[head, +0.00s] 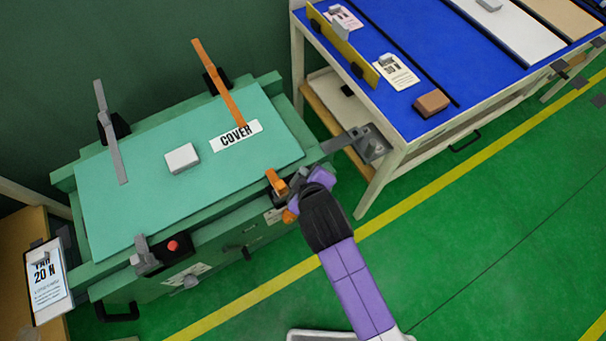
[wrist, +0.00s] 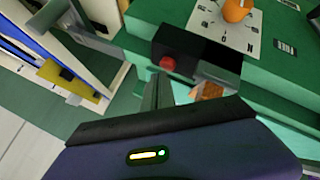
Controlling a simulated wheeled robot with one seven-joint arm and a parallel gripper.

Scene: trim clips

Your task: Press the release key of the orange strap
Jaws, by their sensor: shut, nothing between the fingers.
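The long orange strap (head: 218,85) runs from a black block at the back edge of the green machine onto its teal lid (head: 150,205). A short orange catch (head: 276,182) sits at the lid's front right corner. In the wrist view a black block holds a red key (wrist: 168,64), with an orange piece (wrist: 209,90) beside it. My gripper (wrist: 158,92) is shut and empty. Its grey fingertips are just in front of the red key; I cannot tell whether they touch. In the head view my purple wrist hides this key.
A grey strap (head: 110,130) and another red key (head: 173,245) are at the machine's left. A white block (head: 182,158) and a COVER label (head: 236,135) lie on the lid. An orange knob (wrist: 237,10) is near my gripper. A blue-topped bench (head: 400,40) stands right.

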